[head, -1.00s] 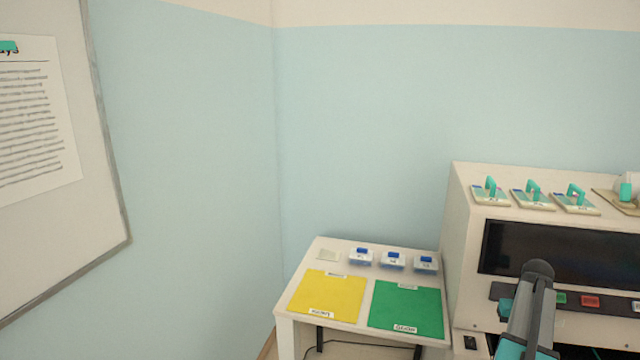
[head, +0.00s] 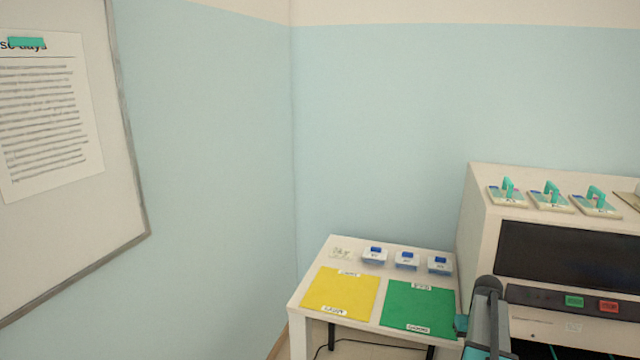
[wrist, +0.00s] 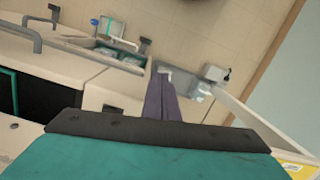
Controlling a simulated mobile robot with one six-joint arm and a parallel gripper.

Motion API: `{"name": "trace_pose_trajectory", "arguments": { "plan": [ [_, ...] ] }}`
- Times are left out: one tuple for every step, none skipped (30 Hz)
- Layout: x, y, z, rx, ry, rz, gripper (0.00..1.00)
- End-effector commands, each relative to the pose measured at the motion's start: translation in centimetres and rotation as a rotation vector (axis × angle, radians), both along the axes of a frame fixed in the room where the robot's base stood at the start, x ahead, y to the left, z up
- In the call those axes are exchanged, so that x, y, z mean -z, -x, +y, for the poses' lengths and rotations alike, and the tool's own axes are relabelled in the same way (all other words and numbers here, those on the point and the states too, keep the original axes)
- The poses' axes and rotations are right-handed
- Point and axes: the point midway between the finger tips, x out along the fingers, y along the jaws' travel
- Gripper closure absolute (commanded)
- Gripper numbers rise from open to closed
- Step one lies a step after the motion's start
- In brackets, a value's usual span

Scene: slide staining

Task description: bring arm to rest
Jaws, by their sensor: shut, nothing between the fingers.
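My gripper (wrist: 163,78) shows in the wrist view as two dark purple-grey fingers lying side by side. They are shut with nothing between them. Behind the fingertips are a pale counter and a tiled wall, apart from the gripper. In the head view my grey and teal arm (head: 486,320) rises at the lower right, in front of the white machine. The gripper itself cannot be made out there.
A white side table (head: 297,310) bears a yellow mat (head: 340,292), a green mat (head: 420,307) and several small items. The white machine (head: 480,215) stands right of it, with teal-handled racks on top. A whiteboard (head: 125,190) hangs at left.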

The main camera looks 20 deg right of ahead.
Motion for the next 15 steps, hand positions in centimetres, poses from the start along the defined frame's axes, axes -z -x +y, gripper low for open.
{"name": "trace_pose_trajectory", "arguments": {
  "plan": [
    [1.5,-0.7,2.1,-0.03,-0.015,0.015,1.0],
    [2.2,-1.0,3.1,-0.045,-0.022,0.023,1.0],
    [3.3,-1.4,4.6,-0.067,-0.033,0.035,1.0],
    [4.0,-1.7,5.7,-0.082,-0.041,0.043,1.0],
    [4.7,-1.9,6.8,-0.098,-0.047,0.051,1.0],
    [5.7,-2.2,8.2,-0.118,-0.057,0.062,1.0],
    [6.5,-2.4,9.3,-0.134,-0.064,0.071,1.0],
    [7.2,-2.4,10.4,-0.149,-0.07,0.079,1.0],
    [8.2,-2.6,11.9,-0.17,-0.078,0.09,1.0],
    [8.9,-2.6,13.0,-0.185,-0.084,0.1,1.0],
    [9.6,-2.7,14.1,-0.2,-0.09,0.107,1.0],
    [10.6,-2.6,15.6,-0.219,-0.097,0.12,1.0],
    [11.3,-2.6,16.7,-0.234,-0.102,0.128,1.0],
    [12.0,-2.5,17.8,-0.248,-0.107,0.137,1.0],
    [12.9,-2.3,19.2,-0.266,-0.114,0.149,1.0]
  ]
}}
